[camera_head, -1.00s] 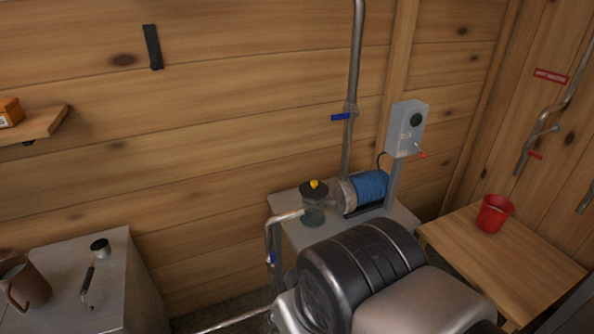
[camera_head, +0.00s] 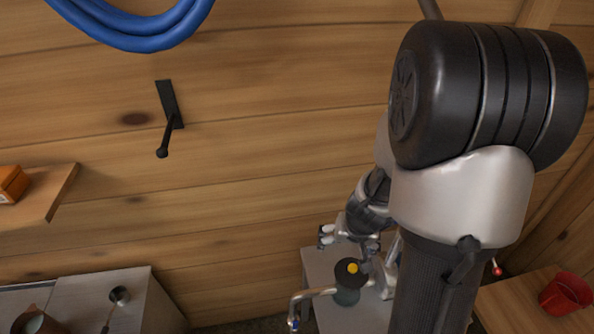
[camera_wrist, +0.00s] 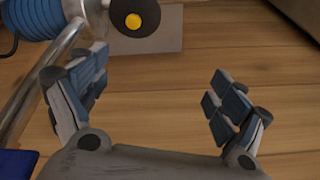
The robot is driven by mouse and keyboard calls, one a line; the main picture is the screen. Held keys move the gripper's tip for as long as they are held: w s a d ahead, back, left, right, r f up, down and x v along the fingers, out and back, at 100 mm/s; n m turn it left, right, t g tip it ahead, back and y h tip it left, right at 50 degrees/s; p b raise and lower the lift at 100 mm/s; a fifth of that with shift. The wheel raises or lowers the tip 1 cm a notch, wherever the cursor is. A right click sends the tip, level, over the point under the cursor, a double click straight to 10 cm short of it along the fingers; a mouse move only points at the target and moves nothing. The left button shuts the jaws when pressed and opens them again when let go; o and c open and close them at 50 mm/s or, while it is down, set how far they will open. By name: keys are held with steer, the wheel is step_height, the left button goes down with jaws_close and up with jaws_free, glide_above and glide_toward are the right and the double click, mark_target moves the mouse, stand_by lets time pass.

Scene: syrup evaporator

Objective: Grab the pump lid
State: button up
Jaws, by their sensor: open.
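The pump lid (camera_head: 350,272) is a round black disc with a yellow knob, seated on top of the pump's pot (camera_head: 347,295). In the wrist view the lid (camera_wrist: 147,16) shows at the top edge, partly cut off, beyond my fingertips and between their lines. My gripper (camera_wrist: 155,90) is open and empty, its two fingers wide apart. In the head view my gripper (camera_head: 346,236) is just above and behind the lid, partly hidden by my arm. I see no contact with the lid.
The pump's blue motor (camera_wrist: 40,16) and a metal pipe (camera_wrist: 42,88) lie close to my left finger. In the head view a bent pipe (camera_head: 312,294) runs left from the pot.

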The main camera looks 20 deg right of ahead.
steer(key=shift+o, duration=0.6)
steer(key=shift+m+g+h, duration=0.3)
steer(key=shift+m+g, duration=0.2)
steer(key=s+d+f, duration=0.1)
steer(key=s+d+f+p, duration=0.1)
steer(key=d, duration=0.1)
steer(key=shift+s+d+f, duration=0.2)
steer(key=shift+s+d, duration=0.05)
steer(key=shift+s, duration=0.15)
steer(key=b, duration=0.8)
glide_above(353, 267)
steer(key=s, duration=0.2)
steer(key=f, duration=0.7)
steer(key=a+f, duration=0.1)
steer(key=f, duration=0.2)
steer(key=shift+w+f, duration=0.1)
steer(key=shift+f, duration=0.2)
steer(key=b+x, duration=0.2)
steer(key=x, duration=0.1)
steer(key=b+x, duration=0.2)
steer(key=x, duration=0.1)
steer(key=shift+w+f+b, duration=0.15)
steer(key=shift+w+b, duration=0.15)
steer(key=shift+b, duration=0.1)
steer(key=shift+c, duration=0.5)
